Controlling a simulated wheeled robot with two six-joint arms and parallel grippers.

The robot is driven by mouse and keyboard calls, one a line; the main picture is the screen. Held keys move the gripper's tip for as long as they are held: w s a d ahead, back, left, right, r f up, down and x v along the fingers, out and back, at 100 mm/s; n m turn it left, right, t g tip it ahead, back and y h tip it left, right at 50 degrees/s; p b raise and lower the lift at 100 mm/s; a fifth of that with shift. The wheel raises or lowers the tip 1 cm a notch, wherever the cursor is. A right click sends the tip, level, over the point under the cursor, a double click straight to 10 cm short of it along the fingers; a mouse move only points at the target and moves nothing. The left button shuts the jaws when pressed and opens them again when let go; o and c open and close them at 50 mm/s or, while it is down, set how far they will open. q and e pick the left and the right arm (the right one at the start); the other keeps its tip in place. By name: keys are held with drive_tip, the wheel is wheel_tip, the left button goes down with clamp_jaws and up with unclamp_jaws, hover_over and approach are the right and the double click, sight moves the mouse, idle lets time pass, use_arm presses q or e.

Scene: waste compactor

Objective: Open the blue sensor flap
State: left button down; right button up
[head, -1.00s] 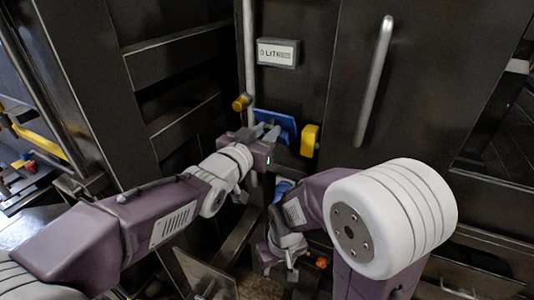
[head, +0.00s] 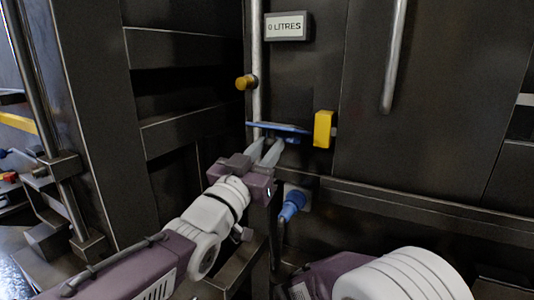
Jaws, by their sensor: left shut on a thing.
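The blue sensor flap (head: 291,129) is on the dark machine panel below the "0 LITRES" display. It shows as a thin, nearly edge-on plate sticking out from the panel. My left gripper (head: 266,148) reaches up to it from below, with its grey fingertips at the flap's lower side. It is shut on the flap; the exact contact is partly hidden. My right arm shows at the bottom right, but its gripper is out of view.
A yellow block (head: 323,129) sits close to the right of the flap. The display (head: 286,26) is above. A blue connector (head: 292,205) is below. A long handle (head: 393,55) is at the right.

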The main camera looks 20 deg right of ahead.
use_arm(q)
drive_tip(key=shift+d+f, duration=0.1)
drive_tip(key=shift+f, duration=0.5)
